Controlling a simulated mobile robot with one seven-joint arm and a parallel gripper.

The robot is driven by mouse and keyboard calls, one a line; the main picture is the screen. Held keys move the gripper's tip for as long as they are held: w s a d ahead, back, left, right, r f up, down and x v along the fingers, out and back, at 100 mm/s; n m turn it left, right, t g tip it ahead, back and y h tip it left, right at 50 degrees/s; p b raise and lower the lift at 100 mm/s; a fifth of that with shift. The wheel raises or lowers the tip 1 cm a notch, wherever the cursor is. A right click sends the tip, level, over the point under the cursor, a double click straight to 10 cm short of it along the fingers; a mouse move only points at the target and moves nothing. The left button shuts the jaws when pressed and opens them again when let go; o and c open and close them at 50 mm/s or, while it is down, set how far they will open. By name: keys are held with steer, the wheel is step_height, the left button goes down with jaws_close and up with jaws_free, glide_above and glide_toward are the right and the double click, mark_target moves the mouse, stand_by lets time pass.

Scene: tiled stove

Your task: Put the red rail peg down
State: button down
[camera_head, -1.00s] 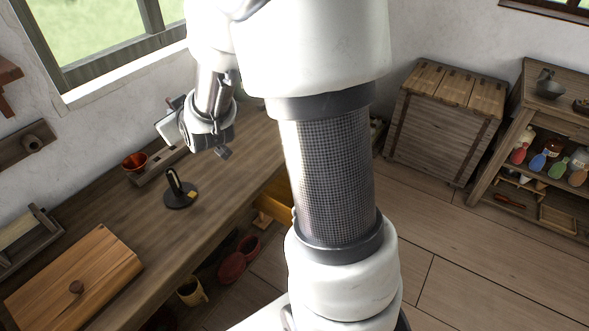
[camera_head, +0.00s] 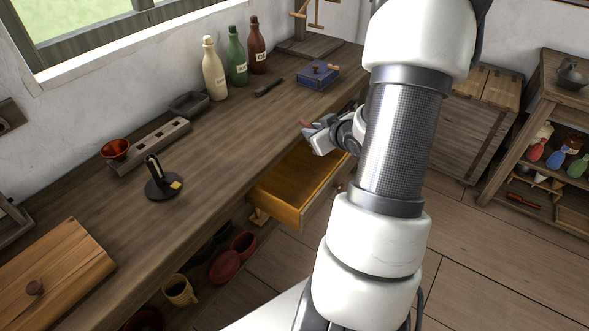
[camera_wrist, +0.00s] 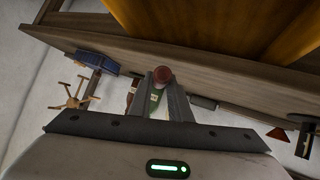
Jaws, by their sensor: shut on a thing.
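My gripper (camera_head: 318,137) is shut on the red rail peg (camera_head: 305,123) and holds it beside the workbench's front edge, near the open drawer. In the wrist view the peg's round red end (camera_wrist: 163,75) shows between the fingertips (camera_wrist: 168,90); the rest of the peg is mostly hidden. The workbench (camera_head: 225,150) has bare wood behind the gripper. The drawer (camera_head: 290,195) is pulled out, and its visible floor looks empty; part of it is hidden by my arm.
A blue box (camera_head: 318,75), a green bottle (camera_head: 237,58) and a rail with holes (camera_head: 155,145) stand on the bench. Shelves (camera_head: 545,150) stand at right.

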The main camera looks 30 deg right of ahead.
step_height(320, 180, down, 13)
steer(key=b, duration=0.4)
steer(key=w+d, duration=0.3)
steer(key=shift+a+f+b, duration=0.1)
steer(key=shift+f+b, duration=0.4)
steer(key=shift+f, duration=0.05)
steer(key=shift+f, duration=0.1)
steer(key=shift+s+a+f+b, duration=0.1)
steer(key=shift+s+f+b, duration=0.1)
steer(key=shift+f+b, duration=0.4)
steer(key=c, duration=1.6)
jaws_free()
steer(key=shift+f, duration=0.15)
steer(key=shift+c, duration=0.2)
